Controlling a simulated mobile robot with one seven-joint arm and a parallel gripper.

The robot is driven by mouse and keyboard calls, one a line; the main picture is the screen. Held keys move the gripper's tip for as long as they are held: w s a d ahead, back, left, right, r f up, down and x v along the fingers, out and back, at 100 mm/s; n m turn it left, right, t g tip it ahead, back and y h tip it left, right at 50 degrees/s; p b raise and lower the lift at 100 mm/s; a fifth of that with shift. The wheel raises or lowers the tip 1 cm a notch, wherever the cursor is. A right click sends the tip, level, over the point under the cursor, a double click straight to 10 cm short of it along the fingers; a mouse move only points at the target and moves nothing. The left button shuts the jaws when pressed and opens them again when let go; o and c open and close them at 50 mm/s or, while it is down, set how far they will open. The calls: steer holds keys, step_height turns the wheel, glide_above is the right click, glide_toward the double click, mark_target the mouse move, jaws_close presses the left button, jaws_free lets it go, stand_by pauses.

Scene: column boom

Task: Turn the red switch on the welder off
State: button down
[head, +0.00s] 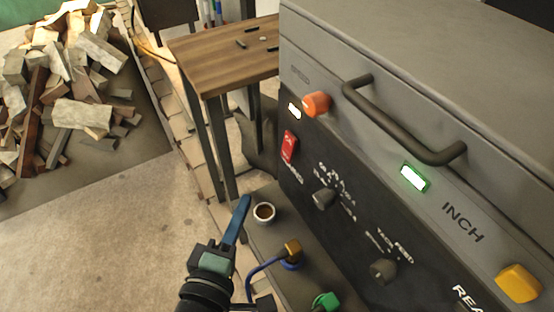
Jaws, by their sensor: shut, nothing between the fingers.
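The welder (420,60) is a large grey box with a dark front panel, filling the right side of the head view. The red switch (289,146) is a small rocker at the left end of that panel, below a small white light. My gripper (243,203) is at the lower middle, with blue fingers shut and pointing up. It is empty. In the picture its tips are below and left of the red switch, apart from it. The switch's exact tilt is too small to tell.
An orange knob (317,103), a dark handle (400,120), a lit green indicator (415,178) and a yellow knob (518,283) are on the welder. A small cup (264,213) and a cable plug (291,251) are near my gripper. A wooden table (225,58) stands behind.

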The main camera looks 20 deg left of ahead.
glide_toward(284, 156)
steer(key=w+a, duration=0.3)
steer(key=a, duration=0.1)
steer(key=shift+w+d+b, duration=0.25)
steer(key=shift+w+d, duration=0.35)
steer(key=shift+w, duration=0.25)
steer(key=shift+w+d+b, duration=0.25)
steer(key=shift+w+d, duration=0.35)
steer(key=shift+w, duration=0.25)
steer(key=b, duration=0.1)
steer(key=f+b, duration=0.1)
steer(key=shift+w+d+n+t+b, duration=0.25)
steer(key=shift+n+t+b, duration=0.1)
steer(key=shift+n+t, duration=0.05)
steer(key=shift+r+p, duration=0.35)
